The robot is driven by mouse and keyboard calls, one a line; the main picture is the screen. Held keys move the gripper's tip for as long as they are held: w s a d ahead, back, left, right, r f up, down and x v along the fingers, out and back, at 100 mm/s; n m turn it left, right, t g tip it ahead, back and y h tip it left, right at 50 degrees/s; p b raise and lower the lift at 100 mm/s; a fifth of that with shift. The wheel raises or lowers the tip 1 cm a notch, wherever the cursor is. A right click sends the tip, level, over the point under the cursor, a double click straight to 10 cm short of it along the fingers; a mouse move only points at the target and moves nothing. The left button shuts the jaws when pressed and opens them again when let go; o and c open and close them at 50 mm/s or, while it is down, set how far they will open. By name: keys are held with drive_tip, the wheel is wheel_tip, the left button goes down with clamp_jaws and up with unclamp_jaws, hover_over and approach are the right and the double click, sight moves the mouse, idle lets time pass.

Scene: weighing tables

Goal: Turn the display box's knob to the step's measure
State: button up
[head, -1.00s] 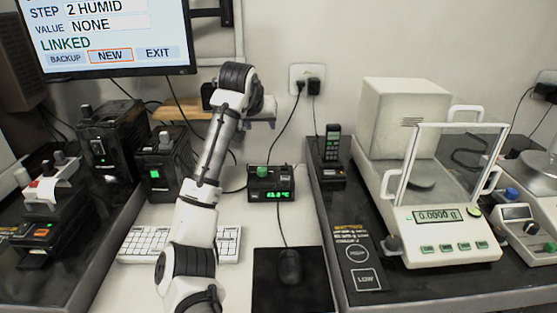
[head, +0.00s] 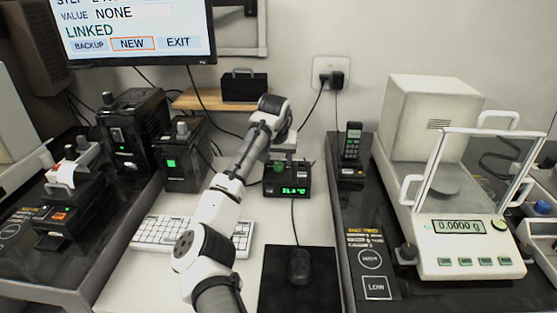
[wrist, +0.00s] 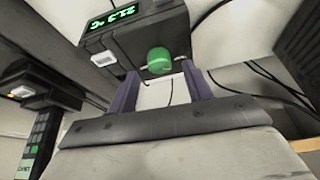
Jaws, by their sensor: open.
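The display box (head: 288,187) is a small black box on the white desk, with lit green digits that seem to read 21.3 °C in the wrist view (wrist: 112,18). Its green knob (head: 279,167) is on top in the head view. In the wrist view the knob (wrist: 159,60) shows just beyond my gripper (wrist: 160,74). My gripper is open, its two purple fingers apart on either side below the knob in that picture. I cannot tell whether they touch it. The monitor (head: 135,28) shows VALUE NONE and LINKED; its step line is cut off at the top.
A keyboard (head: 160,232) and a mouse (head: 299,266) on a black pad lie in front of the box. A black handset (head: 352,145) stands to its right, beside the balance (head: 455,245) reading 0.0000 g. Black devices (head: 184,160) stand to the left.

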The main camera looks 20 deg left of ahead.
drive_tip(key=shift+x, duration=1.05)
drive_tip(key=c, duration=1)
drive_tip(key=shift+o, duration=0.2)
